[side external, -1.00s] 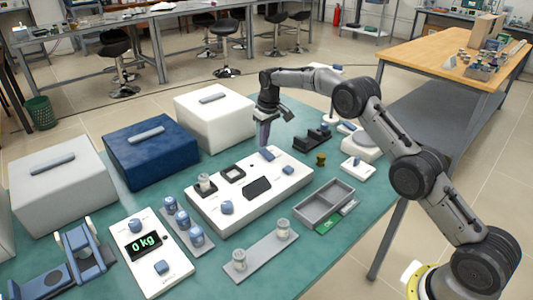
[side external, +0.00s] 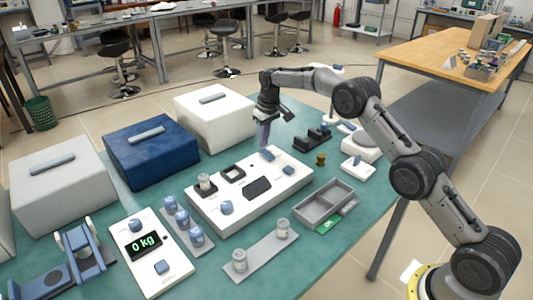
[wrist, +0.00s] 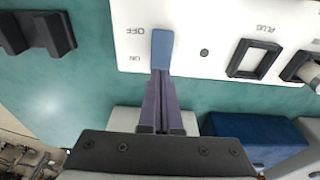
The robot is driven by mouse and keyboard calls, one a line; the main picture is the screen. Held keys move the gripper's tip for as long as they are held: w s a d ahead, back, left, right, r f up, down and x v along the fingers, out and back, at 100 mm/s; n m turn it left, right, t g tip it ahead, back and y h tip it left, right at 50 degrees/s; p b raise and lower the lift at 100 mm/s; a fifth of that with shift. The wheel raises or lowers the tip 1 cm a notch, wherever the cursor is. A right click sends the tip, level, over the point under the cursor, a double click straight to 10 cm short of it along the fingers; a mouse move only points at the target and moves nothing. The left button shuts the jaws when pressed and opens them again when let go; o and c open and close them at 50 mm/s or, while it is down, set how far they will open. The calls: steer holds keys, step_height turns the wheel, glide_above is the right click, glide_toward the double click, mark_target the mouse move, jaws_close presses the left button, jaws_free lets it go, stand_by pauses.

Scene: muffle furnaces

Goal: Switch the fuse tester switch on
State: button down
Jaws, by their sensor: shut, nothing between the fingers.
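The fuse tester (side external: 226,190) is a white panel lying on the green table. Its blue switch (side external: 267,153) is at the far end of the panel. In the wrist view the blue switch (wrist: 162,47) stands beside the upside-down printed labels OFF and ON. My gripper (side external: 264,146) is shut and empty, pointing down at the far edge of the panel. In the wrist view the purple fingers of my gripper (wrist: 159,76) are together, with their tips at the near end of the switch. I cannot tell whether they touch it, or which way it is set.
A white furnace (side external: 214,119) and a blue furnace (side external: 150,153) stand left of my gripper. A dark holder (side external: 312,139) is close on the right. A grey tray (side external: 325,203) and a white scale reading 0 kg (side external: 150,262) flank the tester. Several small jars stand nearby.

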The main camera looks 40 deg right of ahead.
mark_target(264, 150)
steer(key=shift+f, duration=1.1)
stand_by(0.6)
steer(key=shift+r, duration=3.6)
steer(key=shift+r, duration=0.1)
